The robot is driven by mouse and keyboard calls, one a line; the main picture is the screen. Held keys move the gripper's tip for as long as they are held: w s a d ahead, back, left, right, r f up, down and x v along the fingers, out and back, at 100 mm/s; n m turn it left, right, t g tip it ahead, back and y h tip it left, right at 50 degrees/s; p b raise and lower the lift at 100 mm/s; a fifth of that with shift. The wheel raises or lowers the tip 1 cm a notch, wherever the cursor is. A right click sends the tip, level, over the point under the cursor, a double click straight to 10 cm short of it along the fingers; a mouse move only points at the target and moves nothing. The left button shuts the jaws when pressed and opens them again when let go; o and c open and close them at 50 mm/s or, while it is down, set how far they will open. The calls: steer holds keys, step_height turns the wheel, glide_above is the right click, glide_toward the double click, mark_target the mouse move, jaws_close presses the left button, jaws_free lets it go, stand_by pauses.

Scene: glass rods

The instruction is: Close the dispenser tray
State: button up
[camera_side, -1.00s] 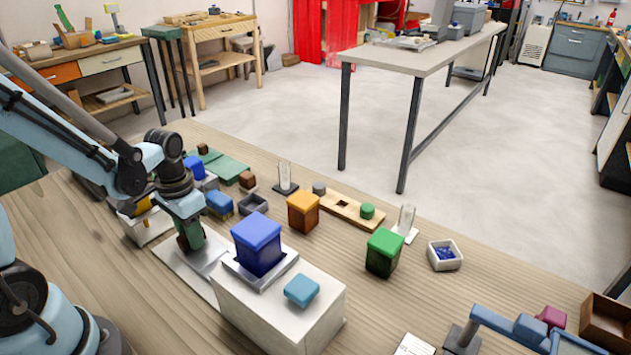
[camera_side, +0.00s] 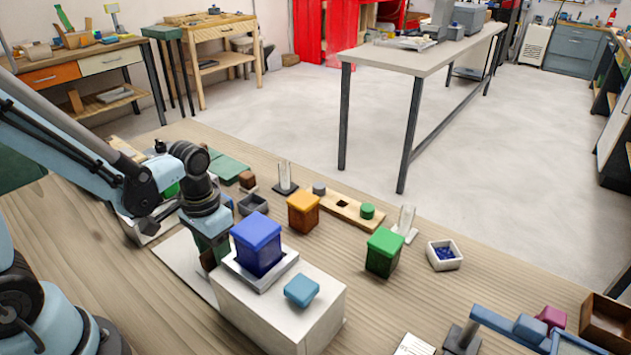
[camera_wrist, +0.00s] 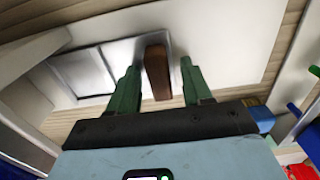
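The dispenser is a white box (camera_side: 275,310) with a blue lidded bin (camera_side: 257,245) and a light blue block (camera_side: 301,290) on top. In the wrist view, a shiny metal tray (camera_wrist: 85,72) with a brown upright handle (camera_wrist: 157,72) lies ahead of my fingers. My gripper (camera_side: 210,248) is low at the left side of the white box, over a pale plate (camera_side: 180,262). In the wrist view, my gripper's (camera_wrist: 158,68) green fingers are apart, one either side of the handle, with gaps visible. How far the tray sticks out is hidden in the side view.
An orange bin (camera_side: 303,212) and a green bin (camera_side: 384,252) stand behind the white box. A wooden strip (camera_side: 342,206), clear upright pieces and a small white dish (camera_side: 444,256) are farther back. Bare tabletop lies at the front left.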

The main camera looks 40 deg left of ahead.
steer(key=shift+r, duration=0.15)
step_height(320, 180, up, 12)
stand_by(1.0)
steer(key=shift+c, duration=0.3)
